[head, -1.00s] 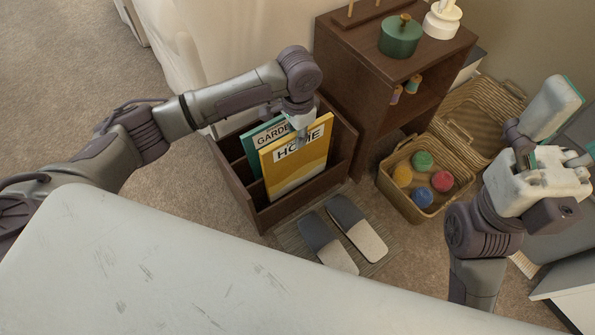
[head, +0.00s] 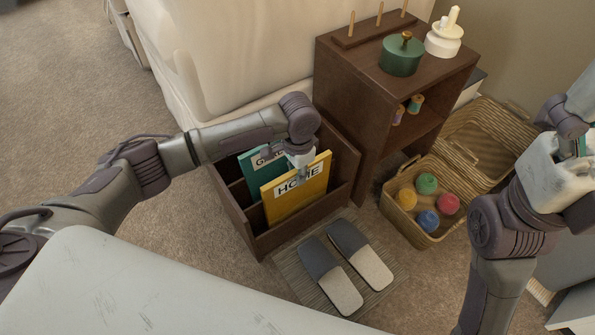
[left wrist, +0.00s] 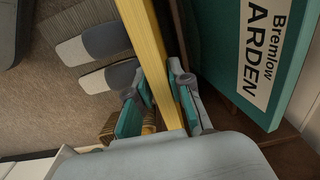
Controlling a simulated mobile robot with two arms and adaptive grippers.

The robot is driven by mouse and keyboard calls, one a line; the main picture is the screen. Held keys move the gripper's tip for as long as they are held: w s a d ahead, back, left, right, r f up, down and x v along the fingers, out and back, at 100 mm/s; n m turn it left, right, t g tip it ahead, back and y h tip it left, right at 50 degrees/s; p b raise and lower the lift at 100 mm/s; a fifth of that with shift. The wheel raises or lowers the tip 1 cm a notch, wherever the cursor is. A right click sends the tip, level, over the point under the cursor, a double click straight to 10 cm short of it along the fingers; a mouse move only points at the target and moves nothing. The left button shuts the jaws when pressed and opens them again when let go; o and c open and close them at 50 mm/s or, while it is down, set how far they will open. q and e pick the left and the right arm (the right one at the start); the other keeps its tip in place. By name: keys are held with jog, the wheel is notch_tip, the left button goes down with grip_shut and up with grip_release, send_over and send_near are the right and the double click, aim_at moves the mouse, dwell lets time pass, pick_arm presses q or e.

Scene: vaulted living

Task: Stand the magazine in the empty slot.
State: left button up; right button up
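The yellow HOME magazine (head: 305,193) stands upright, slightly tilted, in the front part of the dark wooden rack (head: 243,222). My left gripper (head: 301,167) reaches over the rack from above and is shut on its top edge. In the left wrist view the fingers (left wrist: 157,80) lie on both sides of the yellow magazine (left wrist: 148,35). The teal GARDEN magazine (head: 258,168) stands behind it; it is at the right in the left wrist view (left wrist: 235,50). The yellow magazine's lower end is hidden in the rack. My right arm shows at the right edge, its fingertips out of sight.
A brown cabinet (head: 350,90) stands behind and right of the rack, with a green pot (head: 401,58) on it. A basket of yarn balls (head: 434,232) is to the right. Slippers (head: 345,255) lie on a mat before the rack. A pale surface (head: 150,290) fills the foreground.

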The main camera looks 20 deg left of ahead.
pick_arm(q)
jog(key=shift+o, duration=1.2)
